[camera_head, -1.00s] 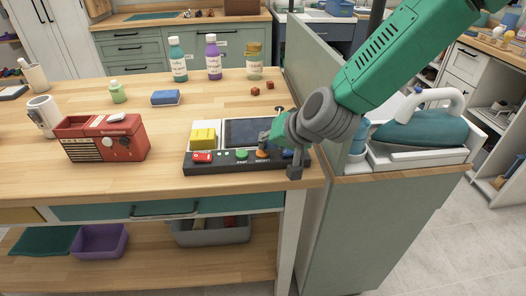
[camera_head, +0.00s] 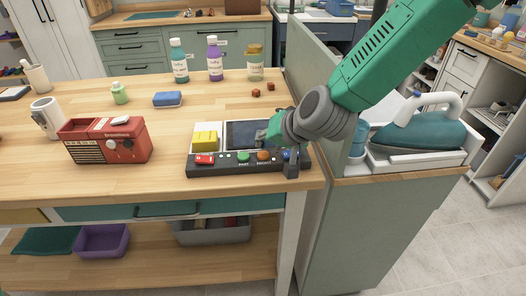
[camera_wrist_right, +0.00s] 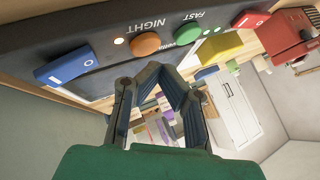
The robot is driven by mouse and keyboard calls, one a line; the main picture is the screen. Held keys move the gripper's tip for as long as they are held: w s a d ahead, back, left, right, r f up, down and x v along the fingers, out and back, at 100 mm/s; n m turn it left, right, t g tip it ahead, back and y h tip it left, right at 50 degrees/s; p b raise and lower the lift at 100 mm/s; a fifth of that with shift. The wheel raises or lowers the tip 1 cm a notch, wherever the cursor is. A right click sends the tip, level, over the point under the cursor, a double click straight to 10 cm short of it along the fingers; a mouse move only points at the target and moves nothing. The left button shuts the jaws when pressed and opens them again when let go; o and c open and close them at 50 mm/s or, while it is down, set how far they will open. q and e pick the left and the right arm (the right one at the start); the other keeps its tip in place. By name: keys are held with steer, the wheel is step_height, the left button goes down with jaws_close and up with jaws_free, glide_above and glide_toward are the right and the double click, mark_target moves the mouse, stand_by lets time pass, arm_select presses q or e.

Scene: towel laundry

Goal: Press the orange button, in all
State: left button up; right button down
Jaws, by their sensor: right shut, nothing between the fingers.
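The orange button (camera_head: 263,155) sits on the front strip of the dark control panel (camera_head: 225,169), right of the green button (camera_head: 243,156). In the right wrist view the orange button (camera_wrist_right: 146,44) is labelled NIGHT and is uncovered. My left gripper is not in view.
A red switch (camera_head: 204,160) and a blue switch (camera_head: 287,154) flank the buttons. A yellow block (camera_head: 205,141) and a dark screen (camera_head: 243,134) lie behind them. A red radio-like box (camera_head: 105,141) stands left. A partition and an iron (camera_head: 420,132) are right.

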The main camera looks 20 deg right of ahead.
mark_target(264, 154)
step_height(264, 154, up, 5)
steer(key=p, duration=0.4)
steer(key=shift+r+p, duration=0.1)
steer(key=shift+p, duration=0.3)
stand_by(0.5)
